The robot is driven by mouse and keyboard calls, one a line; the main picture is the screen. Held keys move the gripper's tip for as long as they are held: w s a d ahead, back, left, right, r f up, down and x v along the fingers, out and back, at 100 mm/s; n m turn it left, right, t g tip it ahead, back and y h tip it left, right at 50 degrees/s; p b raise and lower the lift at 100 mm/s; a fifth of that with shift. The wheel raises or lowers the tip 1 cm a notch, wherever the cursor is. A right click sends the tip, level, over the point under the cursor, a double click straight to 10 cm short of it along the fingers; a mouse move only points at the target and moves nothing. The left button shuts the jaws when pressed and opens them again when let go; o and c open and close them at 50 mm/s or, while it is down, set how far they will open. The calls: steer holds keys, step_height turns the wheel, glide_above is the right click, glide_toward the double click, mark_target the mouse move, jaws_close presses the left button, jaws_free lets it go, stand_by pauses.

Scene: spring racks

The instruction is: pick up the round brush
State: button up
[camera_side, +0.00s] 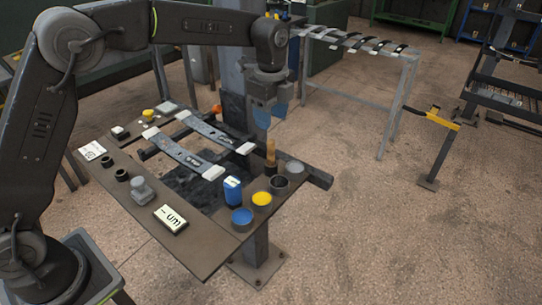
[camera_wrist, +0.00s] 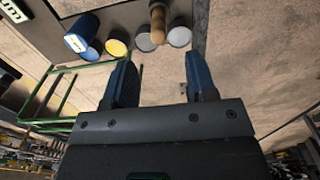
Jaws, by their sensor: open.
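The round brush (camera_side: 271,152) has a light wooden handle and a darker lower part. It stands upright among small round tins near the right end of the work table. In the wrist view the wooden handle of the brush (camera_wrist: 158,22) shows at the top, beyond the gap between the fingers. My gripper (camera_side: 271,113) points down with its blue fingers apart and nothing between them. It is above the brush and apart from it. The open fingers also show in the wrist view (camera_wrist: 158,65). The brush's foot is partly hidden by the tins.
Two leaf springs (camera_side: 180,152) lie across the table (camera_side: 150,222). A rack (camera_side: 360,62) stands behind.

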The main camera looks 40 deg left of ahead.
mark_target(271, 140)
step_height(271, 140, down, 10)
steer(key=shift+s+d+r, duration=0.1)
steer(key=shift+s+r, duration=0.05)
steer(key=shift+r, duration=0.05)
stand_by(0.3)
steer(key=shift+c, duration=0.4)
jaws_close()
